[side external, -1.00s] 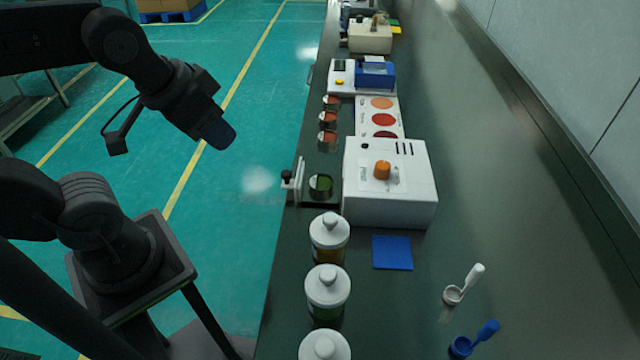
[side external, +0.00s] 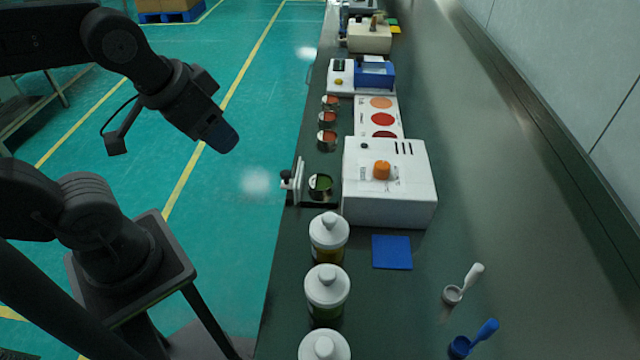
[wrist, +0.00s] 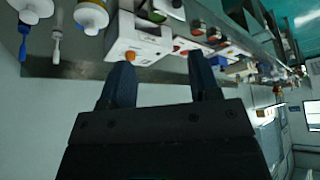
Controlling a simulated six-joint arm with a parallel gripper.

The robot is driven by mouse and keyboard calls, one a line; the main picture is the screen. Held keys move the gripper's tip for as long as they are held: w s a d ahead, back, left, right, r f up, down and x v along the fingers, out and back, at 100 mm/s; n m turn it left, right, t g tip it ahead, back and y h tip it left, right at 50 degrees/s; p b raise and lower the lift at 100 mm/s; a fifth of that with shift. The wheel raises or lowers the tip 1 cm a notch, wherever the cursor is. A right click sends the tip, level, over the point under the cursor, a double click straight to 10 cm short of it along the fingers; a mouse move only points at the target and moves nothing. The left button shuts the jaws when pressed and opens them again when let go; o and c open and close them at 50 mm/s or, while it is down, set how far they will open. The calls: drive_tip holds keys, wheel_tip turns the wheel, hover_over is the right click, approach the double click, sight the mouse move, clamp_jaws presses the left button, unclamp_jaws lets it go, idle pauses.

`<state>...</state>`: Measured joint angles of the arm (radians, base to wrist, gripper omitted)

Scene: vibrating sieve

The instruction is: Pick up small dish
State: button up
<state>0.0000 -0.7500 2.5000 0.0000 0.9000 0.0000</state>
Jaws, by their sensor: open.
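Several small round metal dishes stand along the left edge of the bench in the side external view. Three hold reddish-orange material: a far dish (side external: 330,102), a middle dish (side external: 327,118) and a near dish (side external: 327,138). Another dish (side external: 320,185) with green contents sits beside the white machine. I cannot tell which one is the task's small dish. My gripper (side external: 222,138) hangs over the floor, left of the bench and apart from every dish. In the wrist view my gripper (wrist: 160,60) has its two dark fingers spread with nothing held between them.
A white machine with an orange knob (side external: 382,170) stands right of the green dish. White-lidded jars (side external: 328,238) line the near left edge. A blue pad (side external: 392,252), white scoop (side external: 462,284) and blue scoop (side external: 474,338) lie nearby. The bench's right side is largely clear.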

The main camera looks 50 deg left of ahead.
drive_tip(key=shift+o, duration=0.7)
drive_tip(key=m+g, duration=0.4)
hover_over(322, 186)
drive_tip(key=s, duration=0.1)
drive_tip(key=shift+h, duration=0.4)
wheel_tip(322, 186, down, 15)
drive_tip(key=shift+s+a+f, duration=0.1)
drive_tip(key=shift+w+f, duration=0.25)
drive_tip(key=shift+f, duration=1.05)
drive_tip(key=shift+w+f, duration=0.2)
drive_tip(key=shift+f, duration=1.1)
